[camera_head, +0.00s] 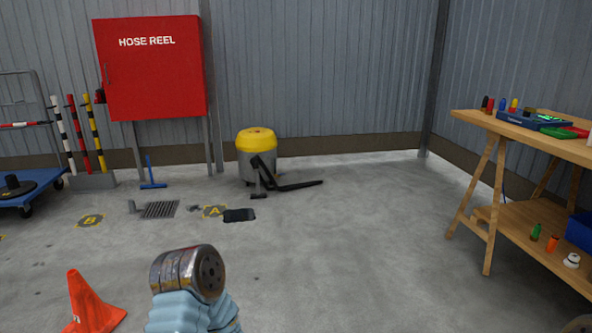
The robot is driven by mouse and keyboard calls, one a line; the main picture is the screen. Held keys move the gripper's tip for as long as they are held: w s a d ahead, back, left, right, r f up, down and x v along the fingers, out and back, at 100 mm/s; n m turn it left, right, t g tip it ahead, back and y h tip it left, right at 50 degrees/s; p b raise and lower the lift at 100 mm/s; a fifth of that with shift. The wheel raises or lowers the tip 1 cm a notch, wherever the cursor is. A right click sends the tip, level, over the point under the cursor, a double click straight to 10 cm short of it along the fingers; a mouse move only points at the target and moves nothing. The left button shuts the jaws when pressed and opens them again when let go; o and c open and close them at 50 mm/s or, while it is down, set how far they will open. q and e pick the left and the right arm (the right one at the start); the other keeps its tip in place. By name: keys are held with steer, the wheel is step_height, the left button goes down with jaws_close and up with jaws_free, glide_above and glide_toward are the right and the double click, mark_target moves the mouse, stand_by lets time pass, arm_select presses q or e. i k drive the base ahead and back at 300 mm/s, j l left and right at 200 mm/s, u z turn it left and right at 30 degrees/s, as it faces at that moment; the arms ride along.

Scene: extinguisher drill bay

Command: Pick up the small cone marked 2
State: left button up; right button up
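An orange cone (88,303) stands upright on the concrete floor at the lower left, cut off by the bottom edge of the picture. A pale mark shows low on its side, but I cannot read it as a number. A metal joint with a light blue sleeve, part of my own arm, rises from the bottom edge just right of the cone, apart from it in the picture. No fingers of my left or right gripper show.
A wooden workbench (487,219) with small items on it stands at the right. A blue cart (28,197) is at the far left. A yellow-topped vacuum (257,152) and its black hose lie ahead, near a floor drain (160,209).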

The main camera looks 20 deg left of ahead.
mark_target(91, 314)
steer(key=i+j+u, duration=0.15)
steer(key=i+u, duration=1.05)
steer(key=i+j+z, duration=0.15)
steer(key=i+j, duration=0.8)
steer(key=j, duration=1.1)
steer(key=i+j, duration=0.1)
steer(key=j, duration=1)
steer(key=i+z, duration=0.05)
